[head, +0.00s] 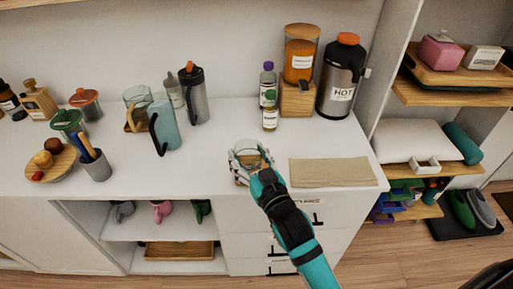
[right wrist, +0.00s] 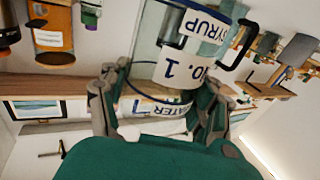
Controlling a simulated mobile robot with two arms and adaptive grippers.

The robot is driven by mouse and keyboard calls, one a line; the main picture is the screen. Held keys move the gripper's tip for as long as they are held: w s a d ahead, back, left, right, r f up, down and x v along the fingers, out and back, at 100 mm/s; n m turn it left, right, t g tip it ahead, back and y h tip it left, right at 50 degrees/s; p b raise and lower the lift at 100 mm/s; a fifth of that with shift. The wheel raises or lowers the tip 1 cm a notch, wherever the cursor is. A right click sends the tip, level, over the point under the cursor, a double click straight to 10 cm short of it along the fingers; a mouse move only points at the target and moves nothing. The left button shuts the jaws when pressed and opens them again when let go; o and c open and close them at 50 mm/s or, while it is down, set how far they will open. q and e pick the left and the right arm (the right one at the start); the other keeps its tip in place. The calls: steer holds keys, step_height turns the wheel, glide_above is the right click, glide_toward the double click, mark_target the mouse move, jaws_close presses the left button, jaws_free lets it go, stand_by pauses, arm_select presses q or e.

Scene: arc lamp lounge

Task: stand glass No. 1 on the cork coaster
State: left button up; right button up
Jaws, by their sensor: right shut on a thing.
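Glass No. 1 (right wrist: 180,74) shows in the right wrist view, with a white label reading "No. 1" and blue edging. My right gripper (head: 250,163) is shut on it, one finger on each side. In the head view the glass (head: 249,150) is mostly hidden by the gripper, over the white counter (head: 220,182) near its front edge. I cannot tell whether it touches the counter. I cannot make out the cork coaster for certain; some brown shows around the gripper. My left gripper is not in view.
A tan cloth (head: 331,172) lies right of the gripper. A blue pitcher (head: 165,126) stands left; counter between is clear.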

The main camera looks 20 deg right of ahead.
steer(key=w+d+f, duration=0.1)
steer(key=w, duration=0.1)
steer(key=w+d+f, duration=0.1)
steer(key=w, duration=0.1)
steer(key=w+d+f, duration=0.1)
steer(key=w, duration=0.1)
steer(key=shift+d+f, duration=0.15)
steer(key=shift+d, duration=0.05)
steer(key=shift+f, duration=0.35)
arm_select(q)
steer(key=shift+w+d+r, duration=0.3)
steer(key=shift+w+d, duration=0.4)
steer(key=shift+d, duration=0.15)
arm_select(e)
steer(key=shift+f, duration=0.15)
steer(key=o, duration=1.3)
steer(key=shift+o, duration=0.2)
